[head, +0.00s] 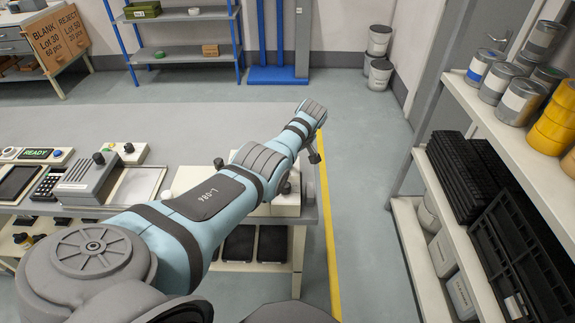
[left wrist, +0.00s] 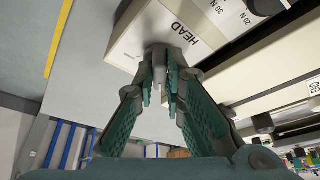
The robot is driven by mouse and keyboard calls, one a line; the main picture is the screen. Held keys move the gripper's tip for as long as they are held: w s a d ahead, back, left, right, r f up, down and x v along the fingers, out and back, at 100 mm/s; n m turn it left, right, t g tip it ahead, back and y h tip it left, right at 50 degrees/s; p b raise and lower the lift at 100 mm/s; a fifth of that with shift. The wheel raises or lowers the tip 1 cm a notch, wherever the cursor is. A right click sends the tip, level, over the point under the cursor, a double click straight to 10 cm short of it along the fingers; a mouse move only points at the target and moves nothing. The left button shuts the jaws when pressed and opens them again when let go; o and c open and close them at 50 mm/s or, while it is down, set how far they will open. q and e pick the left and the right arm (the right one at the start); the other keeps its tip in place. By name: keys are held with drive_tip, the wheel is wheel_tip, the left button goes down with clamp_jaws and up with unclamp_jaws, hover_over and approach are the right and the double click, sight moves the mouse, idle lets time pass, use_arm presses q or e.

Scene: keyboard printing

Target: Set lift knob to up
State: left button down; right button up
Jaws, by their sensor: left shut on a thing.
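The cream machine housing (left wrist: 140,38) marked HEAD fills the top of the left wrist view, with a force scale in N beside the word. My left gripper (left wrist: 160,68), with green-padded fingers, is at the housing's side under the lettering. It is closed around a small grey knob-like part (left wrist: 158,58), mostly covered by the fingertips, so its setting cannot be read. In the head view my left arm crosses the bench and hides most of this housing (head: 286,208), and the gripper is hard to make out there. My right gripper is not in view.
A READY panel (head: 36,154) and a grey control box (head: 87,180) stand on the bench at left. A rack (head: 432,100) with cans and black keyboards stands at right. A yellow floor line (head: 328,230) runs along clear floor beside the bench.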

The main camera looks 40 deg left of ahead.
use_arm(q)
drive_tip(key=shift+a+n+b, duration=0.1)
drive_tip(key=shift+n+b, duration=0.4)
drive_tip(key=c, duration=1.7)
unclamp_jaws()
drive_tip(key=shift+a, duration=0.1)
drive_tip(key=shift+o, duration=0.2)
drive_tip(key=shift+w+f, duration=0.1)
drive_tip(key=w+v, duration=0.1)
drive_tip(key=v, duration=1.1)
drive_tip(key=shift+s, duration=0.3)
